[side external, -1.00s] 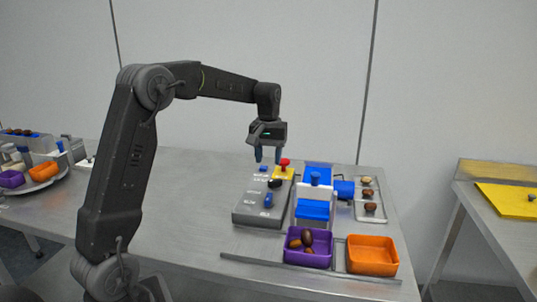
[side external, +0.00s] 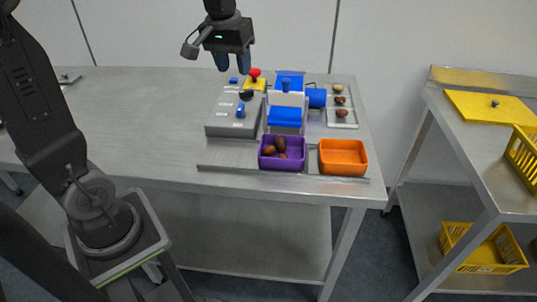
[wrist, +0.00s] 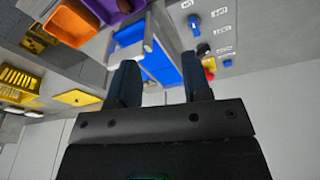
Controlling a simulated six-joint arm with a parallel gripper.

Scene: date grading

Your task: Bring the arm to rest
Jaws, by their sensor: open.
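My gripper (side external: 233,68) is open and empty in the side external view, its fingers pointing down above the back of the grey control box (side external: 222,127). It is just left of the red button (side external: 255,72) on its yellow base, and no contact shows. In the wrist view my gripper (wrist: 161,62) shows two dark fingers apart with nothing between them. Beyond them are the blue and white device (wrist: 130,33) and the control box's labelled face (wrist: 208,14).
The device (side external: 285,117) stands right of the control box. A purple bin (side external: 282,165) with several dates and an orange bin (side external: 343,160) are at the front. A metal tray (side external: 353,124) holds dates. A side table (side external: 485,135) with yellow items stands right.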

